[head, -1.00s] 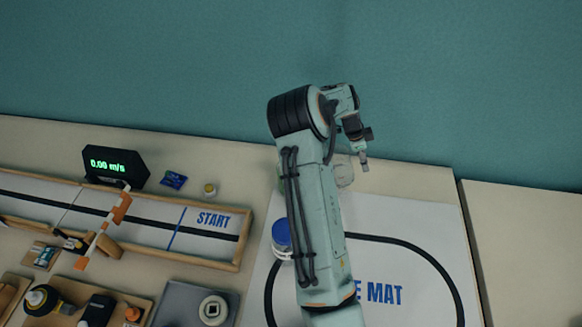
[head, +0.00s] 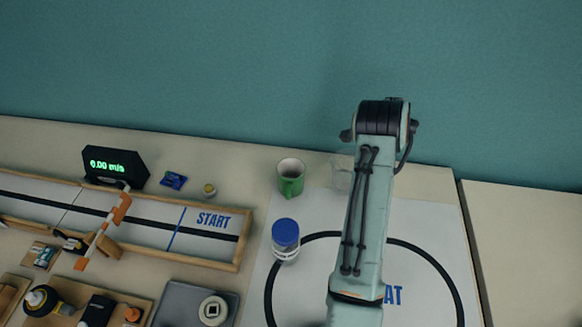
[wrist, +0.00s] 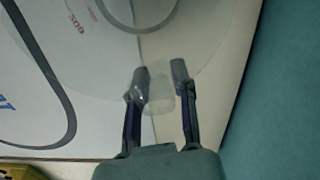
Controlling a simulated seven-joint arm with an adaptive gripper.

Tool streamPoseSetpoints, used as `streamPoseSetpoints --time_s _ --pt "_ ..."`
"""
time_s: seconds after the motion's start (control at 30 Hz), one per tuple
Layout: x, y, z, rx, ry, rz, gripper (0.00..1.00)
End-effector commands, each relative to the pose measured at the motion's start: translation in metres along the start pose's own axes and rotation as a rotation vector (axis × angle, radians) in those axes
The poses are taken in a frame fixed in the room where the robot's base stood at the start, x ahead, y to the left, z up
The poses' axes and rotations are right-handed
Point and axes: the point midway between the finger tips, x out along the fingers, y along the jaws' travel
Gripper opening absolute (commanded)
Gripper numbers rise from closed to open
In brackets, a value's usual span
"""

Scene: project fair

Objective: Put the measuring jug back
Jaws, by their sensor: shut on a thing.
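The measuring jug (head: 340,172) is clear and faint in the head view, standing just left of my arm near the back of the table. In the wrist view its see-through round body (wrist: 115,45) with red markings fills the top. My gripper (wrist: 160,73) has its two fingers on either side of a clear piece of the jug, likely its handle, and is shut on it. In the head view my gripper is hidden behind my arm. I cannot tell whether the jug touches the table.
A green mug (head: 291,182) stands close left of the jug. A blue-lidded jar (head: 285,240) stands on the white line mat (head: 310,270). A wooden-framed track (head: 150,240) and a speed display (head: 115,166) lie left. Bare table lies right.

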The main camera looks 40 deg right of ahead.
Motion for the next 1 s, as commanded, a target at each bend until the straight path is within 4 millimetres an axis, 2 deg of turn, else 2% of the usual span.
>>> streamPoseSetpoints --time_s 0.33,0.47,0.53,0.67,0.8,1.0 --pt "-0.005 0.003 -0.002 0.006 0.001 0.000 0.00" --pt "-0.021 0.016 -0.008 0.022 0.001 -0.002 0.00" --pt "-0.035 0.029 -0.013 0.038 0.001 -0.003 0.00" --pt "-0.065 0.065 -0.019 0.074 -0.001 -0.004 0.00" --pt "-0.094 0.116 -0.020 0.119 -0.001 -0.007 0.00" --pt "-0.116 0.194 -0.005 0.164 -0.003 -0.007 0.00"
